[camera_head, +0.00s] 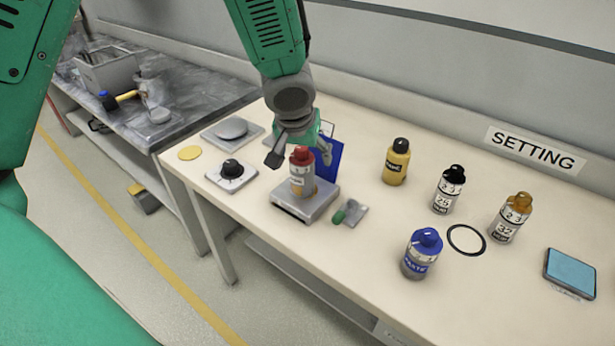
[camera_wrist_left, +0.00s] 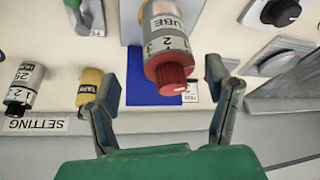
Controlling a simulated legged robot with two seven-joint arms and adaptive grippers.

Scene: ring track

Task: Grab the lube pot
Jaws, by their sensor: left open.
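The lube pot (camera_head: 301,181) has a red cap, and its label shows in the left wrist view (camera_wrist_left: 168,45). It stands upright on a small grey platform (camera_head: 318,206) on the bench. My left gripper (camera_head: 300,152) is open just behind and above the pot's cap in the head view. In the left wrist view the open fingers (camera_wrist_left: 160,80) lie to either side of the red cap, with gaps visible. Nothing is held. My right gripper is not in view.
A blue panel (camera_head: 328,160) stands behind the pot. A black knob (camera_head: 232,170) is to the left, and a green-handled part (camera_head: 349,213) is to the right. Yellow (camera_head: 396,164), black-capped (camera_head: 448,191), orange-capped (camera_head: 511,219) and blue-capped (camera_head: 421,256) bottles stand farther right.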

